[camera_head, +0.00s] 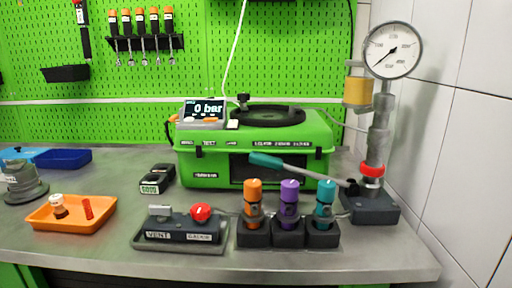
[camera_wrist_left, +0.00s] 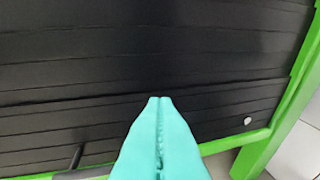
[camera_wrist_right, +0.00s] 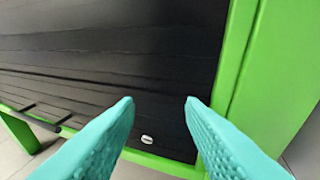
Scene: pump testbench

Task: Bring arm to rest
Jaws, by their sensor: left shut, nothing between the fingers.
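My left gripper (camera_wrist_left: 160,102) shows in the left wrist view with its teal fingers together and nothing between them. It faces the dark slatted front (camera_wrist_left: 150,50) of the bench. My right gripper (camera_wrist_right: 160,102) shows in the right wrist view with its teal fingers wide apart and empty. It also faces the dark front, near a green post (camera_wrist_right: 230,70). Neither gripper nor arm shows in the head view.
The grey bench top (camera_head: 370,250) holds a green case (camera_head: 250,145) with a "0 bar" display, a gauge pump (camera_head: 378,130), a valve block (camera_head: 185,228), several coloured cylinders in black holders (camera_head: 288,232) and an orange tray (camera_head: 72,222). A white wall (camera_head: 450,120) stands at the right.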

